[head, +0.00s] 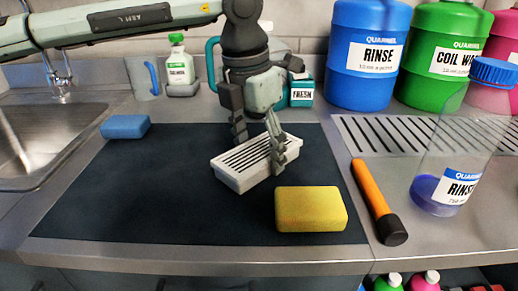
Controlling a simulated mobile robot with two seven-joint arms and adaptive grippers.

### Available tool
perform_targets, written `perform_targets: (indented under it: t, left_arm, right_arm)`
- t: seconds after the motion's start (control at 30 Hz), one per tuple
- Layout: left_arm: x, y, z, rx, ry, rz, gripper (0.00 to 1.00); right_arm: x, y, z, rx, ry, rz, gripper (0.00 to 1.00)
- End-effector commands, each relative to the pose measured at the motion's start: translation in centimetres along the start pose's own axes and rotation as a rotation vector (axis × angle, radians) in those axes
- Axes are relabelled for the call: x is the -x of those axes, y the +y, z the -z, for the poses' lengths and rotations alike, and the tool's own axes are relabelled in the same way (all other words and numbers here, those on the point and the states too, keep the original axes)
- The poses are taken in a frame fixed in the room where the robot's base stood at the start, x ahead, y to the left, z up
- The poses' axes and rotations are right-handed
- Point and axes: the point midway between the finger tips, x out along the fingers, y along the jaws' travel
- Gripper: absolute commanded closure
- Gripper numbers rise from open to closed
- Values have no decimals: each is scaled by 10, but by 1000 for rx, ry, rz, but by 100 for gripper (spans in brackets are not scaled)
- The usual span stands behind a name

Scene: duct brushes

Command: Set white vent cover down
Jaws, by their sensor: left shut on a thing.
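The white vent cover (240,178) is a slatted box shape over the dark mat (140,205), left of and behind the yellow sponge. My left gripper (258,148) comes down from above and is shut on the vent cover, one finger at its near right side and the other at its far side. The cover looks level and very close to the mat; I cannot tell whether it touches. My right gripper is not in the head view.
A yellow sponge (310,209) lies close to the cover, and an orange flashlight (375,197) lies right of the mat. A clear rinse bottle (450,170) stands farther right. A blue sponge (125,126) lies by the sink (40,145). The mat's left half is mostly clear.

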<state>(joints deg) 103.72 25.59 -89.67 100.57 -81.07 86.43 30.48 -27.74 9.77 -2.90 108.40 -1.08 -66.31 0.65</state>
Motion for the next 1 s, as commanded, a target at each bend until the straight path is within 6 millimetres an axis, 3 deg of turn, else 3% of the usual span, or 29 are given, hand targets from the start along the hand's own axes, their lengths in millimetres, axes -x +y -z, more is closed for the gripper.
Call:
perform_targets:
  t: [0.1,0.13,0.27,0.67,0.73,1.0]
  left_arm:
    - [-2,0,0,0,-1,0,77]
    - [-1,0,0,0,0,0,36]
    - [-1,0,0,0,0,0,19]
    - [2,0,0,0,0,0,18]
    - [7,0,-1,0,-2,-1,18]
    - [64,0,-1,0,-3,-1,18]
  right_arm:
    - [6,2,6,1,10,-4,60]
    - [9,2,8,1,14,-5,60]
    - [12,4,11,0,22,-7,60]
    - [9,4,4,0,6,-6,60]
    - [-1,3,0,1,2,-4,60]
    - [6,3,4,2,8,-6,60]
